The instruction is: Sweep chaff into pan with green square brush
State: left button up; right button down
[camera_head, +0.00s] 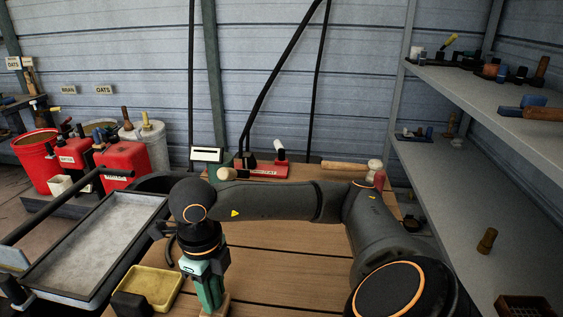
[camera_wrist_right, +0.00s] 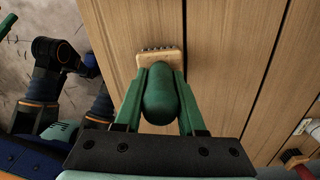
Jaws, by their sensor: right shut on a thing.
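My right gripper (camera_head: 208,290) points down over the near left part of the wooden bench (camera_head: 275,262). In the right wrist view its green fingers (camera_wrist_right: 160,100) are shut on the green handle of the brush (camera_wrist_right: 160,62). The pale wooden head with dark bristles is just beyond the fingers, close to the boards; I cannot tell whether it touches. A yellow pan (camera_head: 157,283) lies left of the gripper, with a dark block (camera_head: 130,304) at its near side. I cannot make out chaff on the bench. The left gripper's fingers do not show.
A large grey tray (camera_head: 92,240) stands left of the bench. Red containers (camera_head: 120,160) and buckets stand behind it. A red-based item (camera_head: 268,170) and a wooden roller (camera_head: 343,165) lie at the bench's back. Grey shelves (camera_head: 470,200) flank the right. My right arm crosses the bench.

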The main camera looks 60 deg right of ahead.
aim_at(213, 275)
jog(key=shift+s+d, duration=0.15)
jog(key=shift+s, duration=0.25)
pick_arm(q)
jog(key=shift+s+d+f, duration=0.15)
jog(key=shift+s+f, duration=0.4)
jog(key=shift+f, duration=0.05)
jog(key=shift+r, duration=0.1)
pick_arm(e)
jog(key=shift+r, duration=0.2)
notch_tip(213, 275, up, 6)
jog(key=p, duration=0.4)
jog(key=shift+p, duration=0.3)
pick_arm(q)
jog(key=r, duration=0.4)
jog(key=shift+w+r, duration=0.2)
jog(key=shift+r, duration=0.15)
pick_arm(e)
jog(key=shift+f, duration=0.1)
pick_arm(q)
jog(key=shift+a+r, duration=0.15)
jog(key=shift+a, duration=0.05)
